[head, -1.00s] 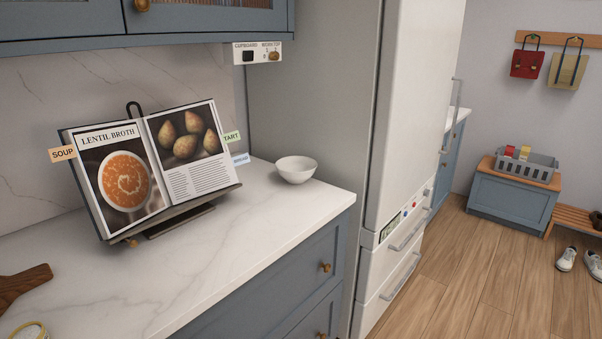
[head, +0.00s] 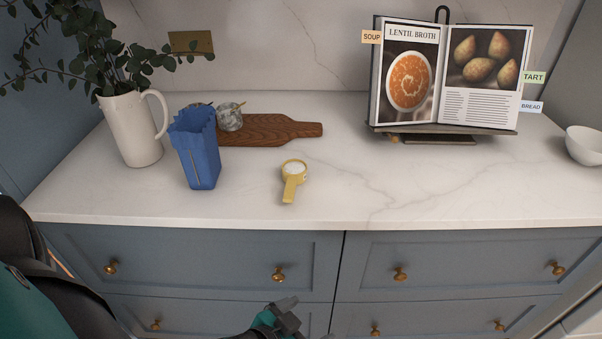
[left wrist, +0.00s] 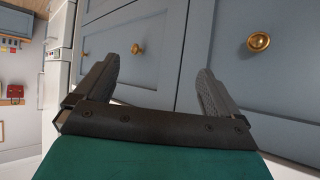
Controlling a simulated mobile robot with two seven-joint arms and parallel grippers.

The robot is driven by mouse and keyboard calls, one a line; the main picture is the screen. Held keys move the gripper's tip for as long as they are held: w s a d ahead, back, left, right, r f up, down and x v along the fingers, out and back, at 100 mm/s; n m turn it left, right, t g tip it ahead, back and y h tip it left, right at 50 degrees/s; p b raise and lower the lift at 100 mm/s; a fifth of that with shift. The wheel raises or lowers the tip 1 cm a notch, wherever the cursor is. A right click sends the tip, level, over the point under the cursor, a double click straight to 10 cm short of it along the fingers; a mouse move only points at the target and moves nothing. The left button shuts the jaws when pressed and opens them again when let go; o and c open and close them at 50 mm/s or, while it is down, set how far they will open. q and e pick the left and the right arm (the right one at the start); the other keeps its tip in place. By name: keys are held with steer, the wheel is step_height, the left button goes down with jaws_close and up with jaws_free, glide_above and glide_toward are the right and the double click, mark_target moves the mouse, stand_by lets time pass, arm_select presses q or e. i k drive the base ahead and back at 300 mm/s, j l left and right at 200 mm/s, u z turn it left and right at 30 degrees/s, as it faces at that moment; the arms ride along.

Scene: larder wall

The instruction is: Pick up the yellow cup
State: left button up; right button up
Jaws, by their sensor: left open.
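The yellow cup (head: 293,179) sits on the white marble counter in the head view, near the front edge and left of centre. It is small and round with a pale inside, and its yellow handle points towards me. My left gripper (head: 288,315) is low at the bottom of the head view, in front of the drawers and below the counter top, apart from the cup. In the left wrist view my left gripper (left wrist: 160,66) is open and empty, facing the drawer fronts. The cup does not show there. My right gripper is not in view.
A blue bag-like container (head: 196,150) stands left of the cup. Behind are a wooden board (head: 270,130), a grey patterned pot (head: 229,116) and a white jug (head: 131,130) with leaves. A cookbook (head: 455,75) and white bowl (head: 585,146) are right. Counter right of the cup is clear.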

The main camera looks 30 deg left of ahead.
mark_target(295, 171)
steer(key=u, duration=1.05)
steer(key=l+u, duration=0.55)
steer(key=u, duration=0.2)
steer(key=i, duration=0.05)
